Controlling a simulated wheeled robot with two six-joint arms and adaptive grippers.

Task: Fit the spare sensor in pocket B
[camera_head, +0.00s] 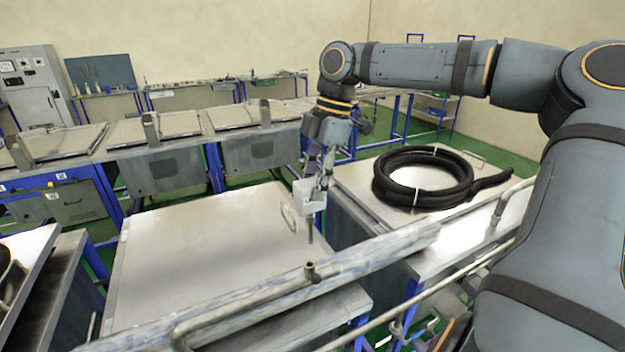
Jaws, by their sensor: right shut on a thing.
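My right gripper (322,172) reaches in from the right and points down. It is shut on a small white block with a thin grey stem hanging below it, which looks like the spare sensor (310,197). The stem's lower end is in the air, above and apart from a short upright metal stub (311,271) on the long pale beam. I see no letter, so I cannot tell whether this stub is pocket B. My left gripper is out of view.
The long pale beam (385,257) crosses the front over a metal lid (190,250). A coiled black hose (425,180) lies on the lid to the right. A handrail (440,290) runs along the near right. Several lidded units (160,125) stand behind.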

